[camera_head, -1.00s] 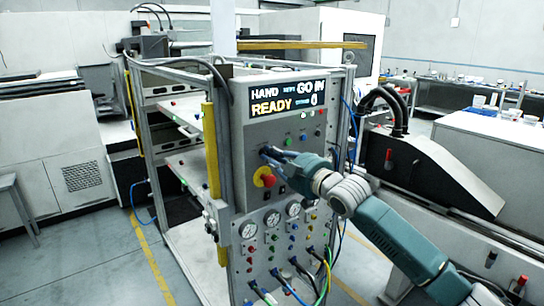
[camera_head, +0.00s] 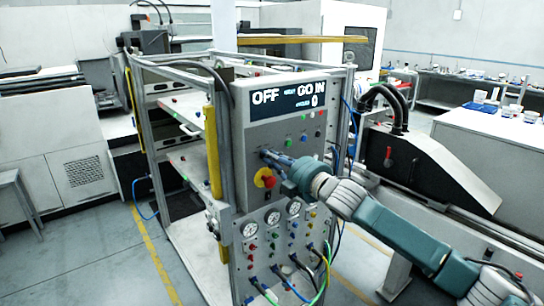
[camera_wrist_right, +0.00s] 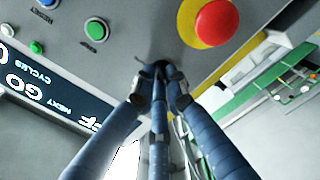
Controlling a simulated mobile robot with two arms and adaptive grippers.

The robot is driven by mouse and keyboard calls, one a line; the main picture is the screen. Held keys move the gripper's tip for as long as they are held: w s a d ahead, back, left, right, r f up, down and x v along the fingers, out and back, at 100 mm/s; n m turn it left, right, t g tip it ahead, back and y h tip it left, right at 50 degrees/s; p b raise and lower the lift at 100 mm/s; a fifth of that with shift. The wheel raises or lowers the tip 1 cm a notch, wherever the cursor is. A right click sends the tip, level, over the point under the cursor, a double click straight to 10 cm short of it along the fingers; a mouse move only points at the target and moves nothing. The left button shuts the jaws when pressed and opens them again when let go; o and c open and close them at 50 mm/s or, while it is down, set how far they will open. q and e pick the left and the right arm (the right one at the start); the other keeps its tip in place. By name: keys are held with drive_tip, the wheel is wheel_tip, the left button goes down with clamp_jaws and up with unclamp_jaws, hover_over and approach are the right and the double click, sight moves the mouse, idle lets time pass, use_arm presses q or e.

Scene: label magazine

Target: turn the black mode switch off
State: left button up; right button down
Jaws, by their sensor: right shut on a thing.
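The black mode switch (camera_wrist_right: 161,65) is on the grey control panel (camera_head: 258,136) and mostly hidden between my fingers; only a dark bit shows in the right wrist view. My right gripper (camera_head: 267,155) reaches the panel from the right and is shut on the switch; its blue fingers also show in the right wrist view (camera_wrist_right: 160,82). The display (camera_head: 288,96) above reads OFF and GO IN. My left gripper is not in view.
A red emergency button on a yellow base (camera_head: 265,178) sits just below my fingers. Green (camera_head: 288,140) and blue buttons are above. Gauges (camera_head: 272,219) and hoses (camera_head: 322,275) are lower on the panel. A yellow post (camera_head: 212,150) stands left.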

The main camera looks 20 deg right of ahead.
idle(0.4)
drive_tip(key=c, duration=1.8)
unclamp_jaws()
drive_tip(key=shift+o, duration=0.2)
drive_tip(key=shift+s+d, duration=0.1)
drive_tip(key=shift+s, duration=0.05)
drive_tip(key=v, duration=1.1)
drive_tip(key=shift+s, duration=0.3)
